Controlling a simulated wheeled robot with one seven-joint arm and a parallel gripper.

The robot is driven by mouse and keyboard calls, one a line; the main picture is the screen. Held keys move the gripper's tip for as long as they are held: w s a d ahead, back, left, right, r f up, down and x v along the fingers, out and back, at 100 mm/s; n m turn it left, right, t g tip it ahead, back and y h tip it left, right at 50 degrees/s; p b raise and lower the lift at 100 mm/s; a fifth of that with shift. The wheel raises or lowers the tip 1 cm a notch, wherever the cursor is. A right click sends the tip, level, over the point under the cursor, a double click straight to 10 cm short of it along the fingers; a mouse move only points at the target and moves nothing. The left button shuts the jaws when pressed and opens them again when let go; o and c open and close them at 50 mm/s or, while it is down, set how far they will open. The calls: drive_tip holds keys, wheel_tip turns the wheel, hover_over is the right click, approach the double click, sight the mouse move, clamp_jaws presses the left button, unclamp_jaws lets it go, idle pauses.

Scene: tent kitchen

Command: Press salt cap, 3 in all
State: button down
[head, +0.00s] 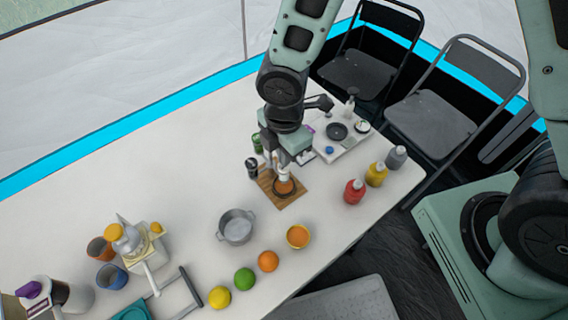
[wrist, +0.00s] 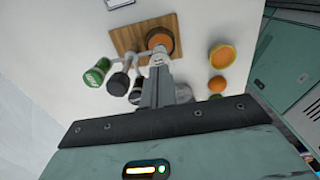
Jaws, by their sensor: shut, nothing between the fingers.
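My gripper (head: 284,174) is shut and empty, pointing down over the wooden board (head: 288,201). Its fingers (wrist: 159,62) show in the wrist view in front of a round orange-topped thing with a dark rim (wrist: 160,38), on that board. In the head view its orange top (head: 284,187) lies just below the fingertips; I cannot tell whether they touch it. A dark-capped shaker (wrist: 118,82) stands left of the fingers in the wrist view, and also shows in the head view (head: 251,168). No salt label is readable, so I cannot tell which cap is the salt's.
A green container (wrist: 97,72) stands near the shaker. A grey pot (head: 236,227), an orange bowl (head: 298,236) and several fruits are in front. Red (head: 354,191), yellow (head: 376,174) and grey bottles stand right. A white tray (head: 347,145) lies behind. The table's left back is clear.

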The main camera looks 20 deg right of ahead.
drive_tip(key=shift+f, duration=0.45)
drive_tip(key=shift+f+b, duration=0.5)
drive_tip(key=shift+b, duration=0.15)
drive_tip(key=shift+r, duration=0.1)
drive_tip(key=shift+r+p, duration=0.4)
drive_tip(key=shift+p, duration=0.1)
drive_tip(key=shift+f, duration=0.35)
idle(0.7)
drive_tip(key=shift+r, duration=0.35)
drive_tip(key=shift+f+b, duration=0.3)
drive_tip(key=shift+f, duration=0.1)
idle(0.7)
drive_tip(key=shift+r+p, duration=0.4)
drive_tip(key=shift+p, duration=0.05)
